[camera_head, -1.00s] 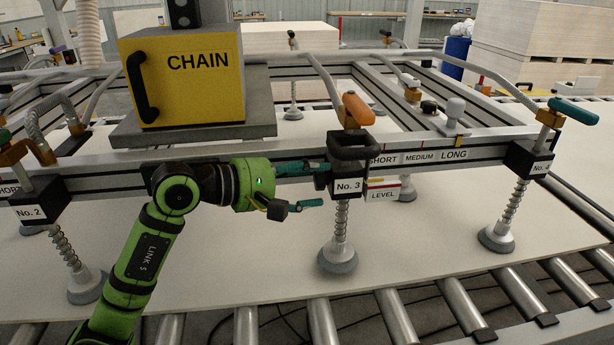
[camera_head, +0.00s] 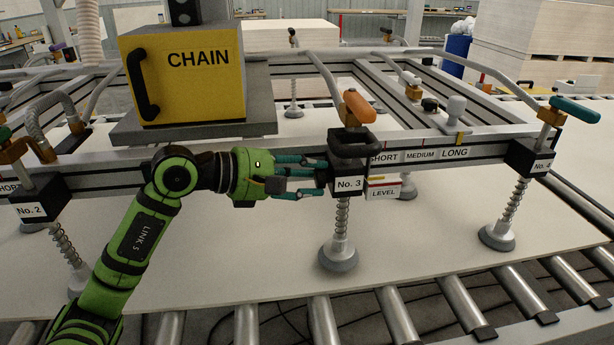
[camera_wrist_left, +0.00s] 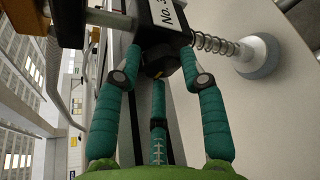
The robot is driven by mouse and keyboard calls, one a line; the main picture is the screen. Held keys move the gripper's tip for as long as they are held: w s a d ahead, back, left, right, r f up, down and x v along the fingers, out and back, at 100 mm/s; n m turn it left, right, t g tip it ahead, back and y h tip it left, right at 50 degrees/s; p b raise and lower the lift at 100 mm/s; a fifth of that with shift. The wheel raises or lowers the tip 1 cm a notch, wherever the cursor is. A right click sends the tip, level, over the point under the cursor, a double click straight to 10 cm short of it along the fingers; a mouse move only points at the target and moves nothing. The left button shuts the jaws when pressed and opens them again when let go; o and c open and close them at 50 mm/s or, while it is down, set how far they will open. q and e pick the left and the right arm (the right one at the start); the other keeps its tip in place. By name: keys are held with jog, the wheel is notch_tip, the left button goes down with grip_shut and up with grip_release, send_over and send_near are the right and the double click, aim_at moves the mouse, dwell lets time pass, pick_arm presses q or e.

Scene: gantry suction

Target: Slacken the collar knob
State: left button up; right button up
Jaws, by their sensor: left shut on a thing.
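The No. 3 collar (camera_head: 349,184) is a black block with a white label on the front beam, above a spring-mounted suction cup (camera_head: 338,254). My left gripper (camera_head: 320,176) reaches it from the left, its teal fingers level with the block's left side. In the left wrist view the collar (camera_wrist_left: 163,38) is at the top, and a dark faceted knob (camera_wrist_left: 158,66) on its side sits between the teal fingers. The gripper is shut on this collar knob. My right gripper is not in view.
Above the collar are a black loop handle (camera_head: 355,143) and an orange lever (camera_head: 358,106). The beam (camera_head: 262,158) runs close behind my fingers. The yellow CHAIN box (camera_head: 185,75) stands behind my arm. A pale board (camera_head: 230,265) lies on rollers below, with free room in front.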

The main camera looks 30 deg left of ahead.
pick_arm(q)
jog(key=shift+f+n+g+h, duration=0.15)
jog(key=shift+n+g+h, duration=0.25)
jog(key=shift+n+g, duration=0.8)
jog(key=o, duration=1.1)
jog(key=shift+s+a+r, duration=0.2)
jog(key=shift+a+r, duration=0.05)
jog(key=shift+a, duration=0.15)
jog(key=v, duration=1.1)
jog(key=shift+s, duration=0.2)
jog(key=shift+d+f, duration=0.1)
jog(key=shift+d, duration=0.05)
